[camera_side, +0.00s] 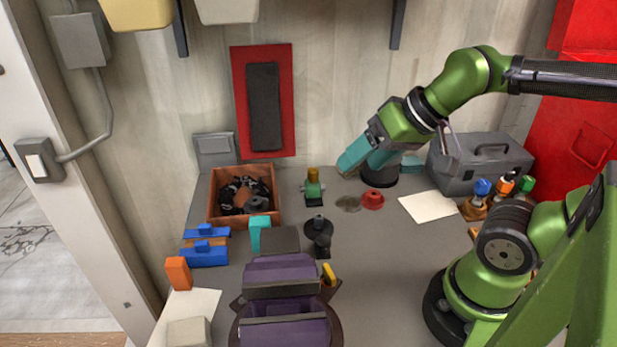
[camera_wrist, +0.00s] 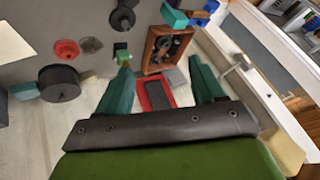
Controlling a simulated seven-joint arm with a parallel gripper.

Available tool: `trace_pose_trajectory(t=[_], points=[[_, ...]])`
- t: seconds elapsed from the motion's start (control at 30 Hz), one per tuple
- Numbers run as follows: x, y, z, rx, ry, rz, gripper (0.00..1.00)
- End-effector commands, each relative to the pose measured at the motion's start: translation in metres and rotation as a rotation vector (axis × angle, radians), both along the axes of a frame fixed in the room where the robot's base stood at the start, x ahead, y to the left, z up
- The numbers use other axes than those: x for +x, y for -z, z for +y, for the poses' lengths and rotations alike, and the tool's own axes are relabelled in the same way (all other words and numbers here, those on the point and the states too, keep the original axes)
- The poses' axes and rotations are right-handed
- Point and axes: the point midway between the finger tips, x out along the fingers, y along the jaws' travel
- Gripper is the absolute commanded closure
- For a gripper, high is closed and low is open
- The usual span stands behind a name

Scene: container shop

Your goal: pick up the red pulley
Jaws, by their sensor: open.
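The red pulley (camera_side: 373,199) lies on the grey bench, in front of a dark round block and right of a flat grey-brown disc. In the wrist view the red pulley (camera_wrist: 66,49) is at the upper left, outside the space between the fingers. My gripper (camera_side: 358,162) is above the bench, up and a little left of the pulley, tilted down to the left. In the wrist view my gripper (camera_wrist: 160,72) shows two teal fingers spread apart with nothing held between them.
The dark round block (camera_side: 380,177) stands just behind the pulley. The flat disc (camera_side: 348,203) lies beside it. A green block with a brass top (camera_side: 313,188) stands left. A paper sheet (camera_side: 428,207) and grey toolbox (camera_side: 480,163) are right. A wooden crate (camera_side: 214,205) is far left.

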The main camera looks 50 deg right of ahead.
Motion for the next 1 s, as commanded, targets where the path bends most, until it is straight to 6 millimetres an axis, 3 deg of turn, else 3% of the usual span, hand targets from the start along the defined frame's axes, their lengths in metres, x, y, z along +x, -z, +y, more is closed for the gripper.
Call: trace_pose_trajectory(t=[0.17,0.4,0.63,0.73,0.83,1.0], points=[[0.019,0.016,-0.025,0.002,0.086,0.107,0.32],[0.059,0.043,-0.105,-0.017,0.250,0.370,0.32],[0.075,0.068,-0.176,-0.034,0.350,0.582,0.32],[0.078,0.069,-0.192,-0.048,0.362,0.631,0.32],[0.078,0.064,-0.194,-0.058,0.357,0.643,0.32],[0.076,0.090,-0.192,-0.054,0.350,0.655,0.32]])
